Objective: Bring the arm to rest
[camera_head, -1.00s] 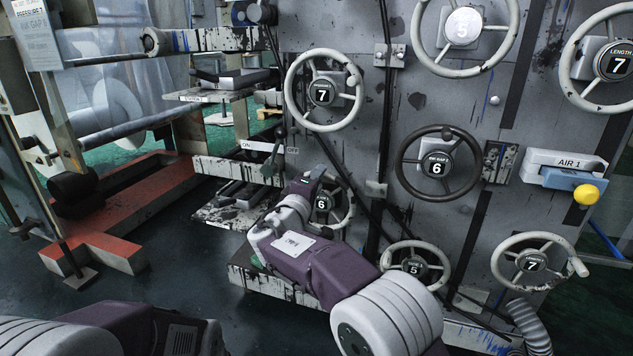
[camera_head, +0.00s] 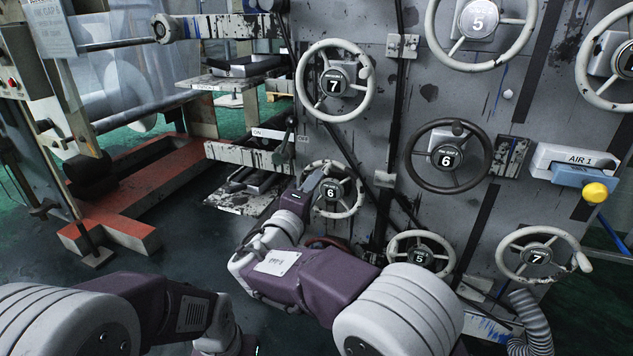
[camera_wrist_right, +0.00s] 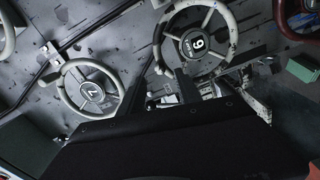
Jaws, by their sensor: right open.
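My right arm reaches in from the bottom of the head view. Its gripper (camera_head: 316,183) is at the left side of a white handwheel numbered 6 (camera_head: 345,209) and covers part of it. In the right wrist view the open jaws (camera_wrist_right: 166,93) point toward the panel, below a white wheel numbered 6 (camera_wrist_right: 157,35). I see nothing between the jaws. I cannot tell whether they touch the wheel. My left arm shows at the lower left of the head view. Its gripper is not in view.
A grey panel carries several handwheels, including a white 7 (camera_head: 370,92), a dark 6 (camera_head: 485,160) and a low white 5 (camera_head: 447,249). The AIR 1 unit (camera_head: 577,160) has a yellow knob (camera_head: 595,192). An orange-red base (camera_head: 140,232) stands left. Dark floor between is clear.

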